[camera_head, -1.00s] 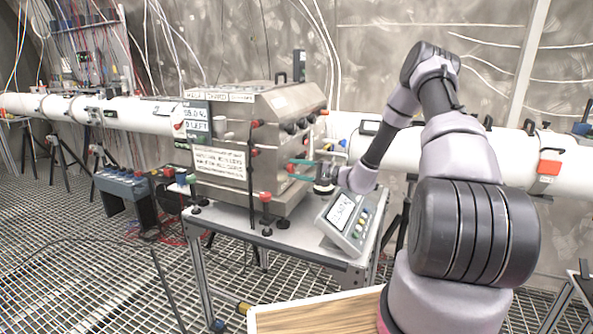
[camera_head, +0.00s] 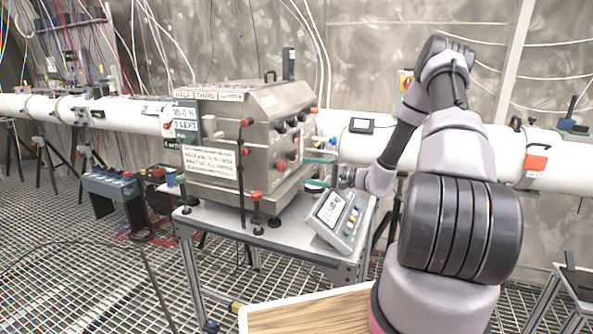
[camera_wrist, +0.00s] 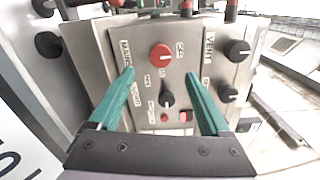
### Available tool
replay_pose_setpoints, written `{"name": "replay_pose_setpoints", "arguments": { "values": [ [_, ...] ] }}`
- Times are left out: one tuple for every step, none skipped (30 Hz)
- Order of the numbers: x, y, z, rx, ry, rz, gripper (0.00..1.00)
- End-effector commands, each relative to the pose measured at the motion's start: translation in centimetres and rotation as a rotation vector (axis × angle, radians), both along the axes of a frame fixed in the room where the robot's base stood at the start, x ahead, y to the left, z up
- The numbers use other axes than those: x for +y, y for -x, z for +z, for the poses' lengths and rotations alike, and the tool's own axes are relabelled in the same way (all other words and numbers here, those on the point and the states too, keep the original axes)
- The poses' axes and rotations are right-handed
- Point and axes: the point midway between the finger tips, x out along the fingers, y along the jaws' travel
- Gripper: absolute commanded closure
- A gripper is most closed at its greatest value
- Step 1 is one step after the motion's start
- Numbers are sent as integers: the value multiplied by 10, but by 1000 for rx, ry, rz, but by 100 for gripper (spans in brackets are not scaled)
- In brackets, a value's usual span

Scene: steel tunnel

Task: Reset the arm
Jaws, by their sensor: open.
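My gripper (camera_wrist: 166,112) has two teal fingers, which are spread apart with nothing between them in the wrist view. The gripper faces a steel panel (camera_wrist: 140,60) with a red knob (camera_wrist: 160,56) and a black knob (camera_wrist: 167,99) seen between the fingers. In the head view my arm reaches from the lower right over to the right side of the steel box (camera_head: 235,140), with the elbow high. The gripper end (camera_head: 320,170) is close to the box's knob side and partly hidden. I cannot tell whether the fingertips touch the panel.
The box stands on a metal table (camera_head: 225,225). A tilted keypad console (camera_head: 337,220) sits just below my wrist. A white pipe (camera_head: 375,140) runs behind. A wooden board (camera_head: 300,312) lies at the bottom. Grated floor is open at the left.

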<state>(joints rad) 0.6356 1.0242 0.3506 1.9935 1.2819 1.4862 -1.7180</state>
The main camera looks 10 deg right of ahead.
Motion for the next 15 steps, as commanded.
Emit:
{"name": "replay_pose_setpoints", "arguments": {
  "values": [
    [-6,4,0,1,0,-3,19],
    [-9,6,0,0,0,-2,19],
    [-12,9,0,0,0,-1,19],
    [-14,10,0,0,0,-1,19],
    [-16,11,0,0,0,-1,19],
    [-17,12,0,0,0,-1,19],
    [-17,13,0,0,0,0,19],
    [-18,13,0,-1,1,0,19],
    [-18,13,0,-1,0,1,19],
    [-18,13,0,-1,0,1,19],
    [-18,13,0,-1,0,1,19],
    [-18,13,0,-1,0,1,19],
    [-18,13,0,-1,0,1,19],
    [-18,13,0,-1,0,1,19],
    [-18,13,0,-1,0,1,19]
  ]
}}
